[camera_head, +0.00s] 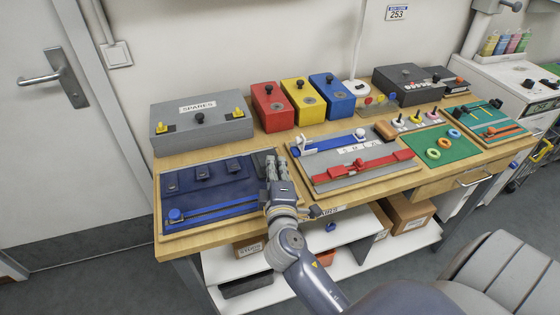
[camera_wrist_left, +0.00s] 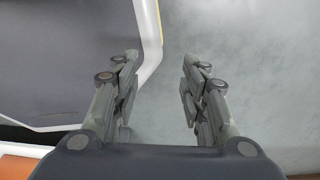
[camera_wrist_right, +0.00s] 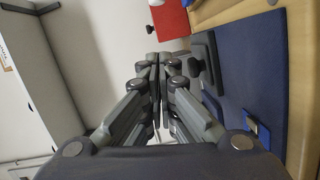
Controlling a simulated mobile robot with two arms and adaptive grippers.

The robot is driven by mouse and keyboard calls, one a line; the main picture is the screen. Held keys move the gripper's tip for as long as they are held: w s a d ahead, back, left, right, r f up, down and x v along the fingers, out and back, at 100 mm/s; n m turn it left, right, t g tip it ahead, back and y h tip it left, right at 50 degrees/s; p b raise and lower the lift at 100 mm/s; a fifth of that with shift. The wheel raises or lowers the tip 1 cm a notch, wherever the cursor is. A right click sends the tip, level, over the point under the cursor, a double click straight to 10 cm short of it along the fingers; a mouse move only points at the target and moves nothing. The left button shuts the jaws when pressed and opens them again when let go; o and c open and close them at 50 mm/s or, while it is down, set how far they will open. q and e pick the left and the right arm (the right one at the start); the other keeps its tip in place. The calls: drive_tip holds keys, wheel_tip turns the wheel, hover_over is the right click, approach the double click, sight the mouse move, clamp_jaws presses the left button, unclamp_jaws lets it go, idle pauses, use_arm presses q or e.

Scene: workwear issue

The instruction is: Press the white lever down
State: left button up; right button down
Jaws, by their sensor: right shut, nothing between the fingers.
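My right gripper (camera_head: 278,168) is shut and empty, over the right edge of the blue panel, well left of the levers. Its closed fingers also show in the right wrist view (camera_wrist_right: 157,62). My left gripper (camera_wrist_left: 160,75) is open and empty above grey floor, outside the head view.
The blue panel (camera_head: 195,187) and a slider board (camera_head: 325,176) lie along the front. A grey SPARES box (camera_head: 212,132) and red (camera_head: 272,123), yellow (camera_head: 303,115) and blue boxes (camera_head: 332,113) stand behind. A green mat (camera_head: 424,148) with rings lies before the levers.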

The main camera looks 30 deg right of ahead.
sight(300, 143)
drive_tip(key=p+x, duration=0.1)
drive_tip(key=x, duration=0.6)
drive_tip(key=shift+w+d+r, duration=0.15)
drive_tip(key=shift+w+d, duration=0.05)
drive_tip(key=d, duration=0.1)
drive_tip(key=d+p, duration=0.1)
drive_tip(key=d, duration=0.1)
drive_tip(key=shift+s+d+f, duration=0.1)
drive_tip(key=shift+s+f, duration=0.25)
drive_tip(key=shift+f, duration=0.05)
drive_tip(key=shift+s+d, duration=0.1)
drive_tip(key=shift+d, duration=0.15)
drive_tip(key=shift+f, duration=0.15)
use_arm(q)
drive_tip(key=r, duration=0.2)
drive_tip(key=w+r, duration=0.1)
drive_tip(key=shift+d, duration=0.35)
drive_tip(key=shift+p, duration=0.3)
use_arm(e)
drive_tip(key=shift+d, duration=0.15)
